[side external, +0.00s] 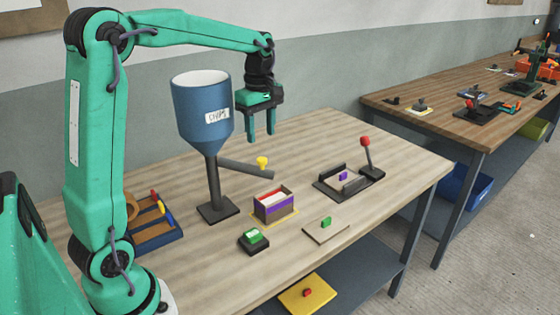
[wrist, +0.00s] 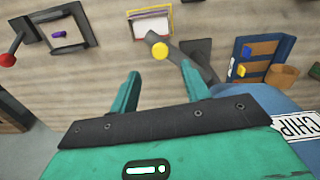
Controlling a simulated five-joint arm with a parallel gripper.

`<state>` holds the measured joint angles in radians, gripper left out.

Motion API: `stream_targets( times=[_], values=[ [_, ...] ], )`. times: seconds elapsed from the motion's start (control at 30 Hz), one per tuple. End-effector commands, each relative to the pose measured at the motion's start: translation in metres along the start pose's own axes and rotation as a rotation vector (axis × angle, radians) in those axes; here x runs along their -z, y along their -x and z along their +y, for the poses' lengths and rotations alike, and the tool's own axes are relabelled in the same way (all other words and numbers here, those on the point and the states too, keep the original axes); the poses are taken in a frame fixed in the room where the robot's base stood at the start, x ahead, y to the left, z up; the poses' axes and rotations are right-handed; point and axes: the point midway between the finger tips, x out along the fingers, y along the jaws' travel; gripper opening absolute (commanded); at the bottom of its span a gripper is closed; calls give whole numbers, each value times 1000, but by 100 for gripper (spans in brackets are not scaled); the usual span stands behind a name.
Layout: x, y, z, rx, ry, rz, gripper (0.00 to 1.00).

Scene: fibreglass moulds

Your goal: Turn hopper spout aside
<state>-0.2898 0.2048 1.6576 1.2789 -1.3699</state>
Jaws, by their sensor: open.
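A blue hopper (side external: 201,112) with a white inside and a lettered label stands on a dark post and square base. Its grey spout (side external: 245,169) slopes down to the right from the post, with a yellow knob (side external: 262,161) near its outer end. In the wrist view the spout (wrist: 181,59) and its yellow knob (wrist: 160,51) lie beyond the fingertips, and the hopper (wrist: 262,104) fills the lower right. My gripper (side external: 261,138) is open and empty, fingers pointing down, behind the spout and above the table. It also shows in the wrist view (wrist: 160,70), apart from the knob.
A purple and red box (side external: 273,207) sits in a yellow outline near the spout's end. A green-topped block (side external: 254,240), a board with a green knob (side external: 326,229) and a red-knobbed lever fixture (side external: 366,160) stand nearby. A blue rack (side external: 157,236) is left of the hopper.

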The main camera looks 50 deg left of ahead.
Motion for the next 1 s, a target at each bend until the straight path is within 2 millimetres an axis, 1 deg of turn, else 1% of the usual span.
stream_targets(
  times=[0.17,0.5,0.6,0.8,1.0],
  values=[
    [0,-14,0,3,-1,-1,47],
    [0,-55,-1,3,-2,-1,47],
    [0,-65,-1,3,-2,-1,47],
    [0,-74,0,1,-2,0,47],
    [0,-75,0,0,-2,0,47]
  ],
)
